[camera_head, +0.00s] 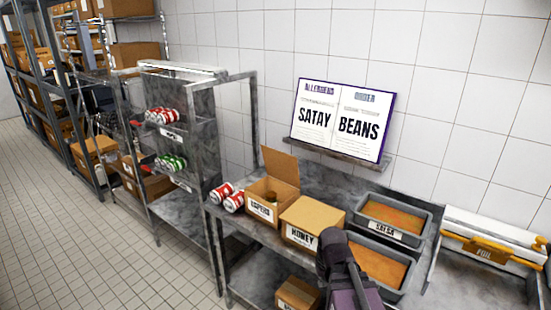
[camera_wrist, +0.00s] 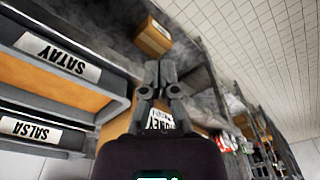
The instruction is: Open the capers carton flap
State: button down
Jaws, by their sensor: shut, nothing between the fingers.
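The capers carton (camera_head: 262,211) stands on the metal counter in the head view, left of the closed honey carton (camera_head: 312,221). Its flap (camera_head: 280,168) stands up at the back, leaning slightly, and the carton's top is open with something dark and round inside. My gripper (camera_wrist: 161,70) is shut and empty in the wrist view. It is in front of the honey carton, whose label (camera_wrist: 160,121) shows partly behind the fingers. In the head view my dark arm is at the bottom centre, and the fingertips cannot be made out.
A salsa tub (camera_head: 394,233) and a second tub, labelled satay in the wrist view (camera_wrist: 58,55), stand right of the honey carton. Red cans (camera_head: 234,202) lie left of the capers carton. A small carton (camera_head: 298,293) sits on the lower shelf. A menu board (camera_head: 343,119) stands behind.

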jog(key=w+a+r+n+t+y+b, duration=0.15)
jog(key=w+a+n+t, duration=0.3)
jog(key=w, duration=0.65)
jog(key=w+a+r+n+t+y+b, duration=0.15)
jog(key=w+a+n+t, duration=0.35)
jog(key=w, duration=0.6)
jog(key=w+a+r+n+t+h+b, duration=0.1)
jog(key=w+a+r+n+t+b, duration=0.2)
jog(key=w+r+n+t, duration=0.5)
jog(key=shift+w+a+r+n, duration=0.85)
jog(key=shift+w+r, duration=1.05)
jog(key=shift+w, duration=1.7)
jog(key=shift+w+t, duration=0.1)
jog(key=shift+t, duration=0.15)
jog(key=p, duration=0.1)
send_near(275, 152)
jog(key=w+a, duration=0.4)
jog(key=w, duration=0.1)
jog(key=shift+w+d+r+p, duration=0.2)
jog(key=shift+w+d+p, duration=0.05)
jog(key=shift+w+d, duration=0.4)
jog(key=shift+w+d+r+p, duration=0.2)
jog(key=shift+w+d, duration=0.4)
jog(key=shift+d, duration=0.1)
jog(key=shift+d, duration=0.1)
